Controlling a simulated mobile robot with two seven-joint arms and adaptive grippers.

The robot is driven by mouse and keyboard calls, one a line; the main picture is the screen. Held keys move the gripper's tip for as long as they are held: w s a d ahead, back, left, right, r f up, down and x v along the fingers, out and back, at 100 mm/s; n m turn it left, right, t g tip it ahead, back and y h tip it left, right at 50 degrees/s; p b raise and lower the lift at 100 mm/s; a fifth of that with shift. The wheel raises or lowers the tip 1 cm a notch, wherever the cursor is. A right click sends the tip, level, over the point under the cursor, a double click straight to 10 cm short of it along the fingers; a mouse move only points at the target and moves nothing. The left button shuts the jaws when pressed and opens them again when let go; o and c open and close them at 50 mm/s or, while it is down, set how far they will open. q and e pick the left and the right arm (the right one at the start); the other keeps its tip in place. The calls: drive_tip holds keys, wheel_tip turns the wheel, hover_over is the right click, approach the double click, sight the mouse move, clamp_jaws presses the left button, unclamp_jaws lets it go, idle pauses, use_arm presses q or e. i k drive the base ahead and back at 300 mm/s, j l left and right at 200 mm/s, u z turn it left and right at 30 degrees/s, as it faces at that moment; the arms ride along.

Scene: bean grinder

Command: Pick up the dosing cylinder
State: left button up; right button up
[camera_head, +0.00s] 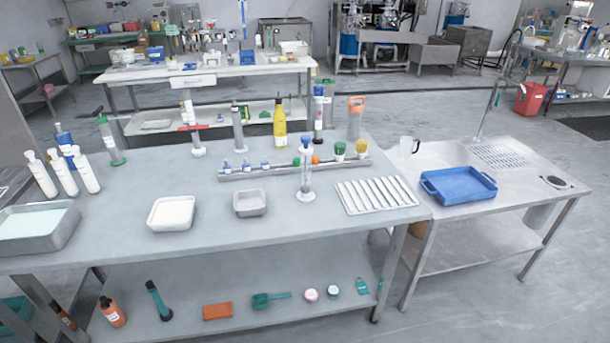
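A clear, narrow cylinder (306,178) with a round white base stands upright on the grey metal table (270,225), right of centre. It looks like the dosing cylinder, though other tall cylinders stand on the same table. It stands in front of a long metal rack (240,174), close to its right part. A small grey metal tray (250,204) is to its left and a slatted white rack (375,195) to its right. Neither of my grippers shows in the head view.
A white-filled tray (171,213), white bottles (87,172), a yellow bottle (280,124) and an orange-topped container (355,118) stand on the table. A blue tray (458,186) is on the right-hand table. The front strip of the main table is clear.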

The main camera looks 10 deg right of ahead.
sight(305, 196)
drive_tip(key=i+j+z, duration=0.2)
drive_tip(key=i+j, duration=0.5)
drive_tip(key=i, duration=0.1)
